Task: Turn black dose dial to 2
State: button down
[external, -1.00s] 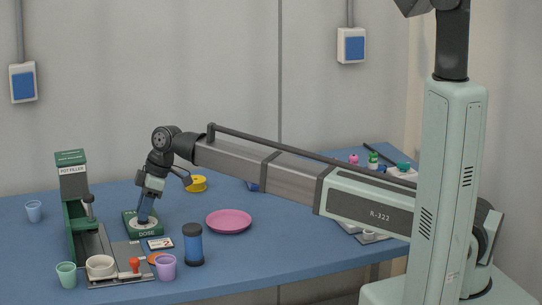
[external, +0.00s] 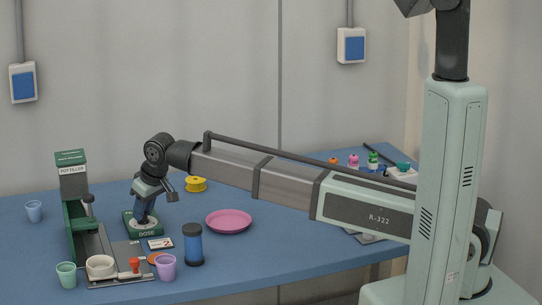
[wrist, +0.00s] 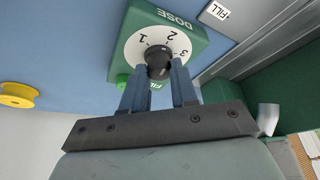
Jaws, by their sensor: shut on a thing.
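The black dose dial (wrist: 158,62) sits on a white round face marked 1, 2 and 3, on a green box (wrist: 192,38) labelled DOSE. In the wrist view, my gripper (wrist: 160,72) has its two blue-grey fingers on either side of the dial, shut on it. The dial's pointer is too unclear to read. In the external view, my gripper (external: 145,217) points down onto the green dose box (external: 146,231), and its fingers largely hide the dial.
The green pot filler (external: 72,200) stands left of the box, with a white pot (external: 100,267) on its base. A card reading 2 (external: 160,243), a blue jar (external: 193,244), a purple cup (external: 166,267) and a pink plate (external: 229,221) stand nearby.

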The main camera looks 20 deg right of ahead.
jog(key=shift+m+h, duration=0.3)
jog(key=shift+m, duration=0.2)
dwell(0.3)
jog(key=c, duration=0.9)
grip_release()
jog(key=v, duration=1.3)
jog(key=shift+s+d+r, duration=0.1)
jog(key=shift+s+r, duration=0.2)
jog(key=shift+r, duration=0.05)
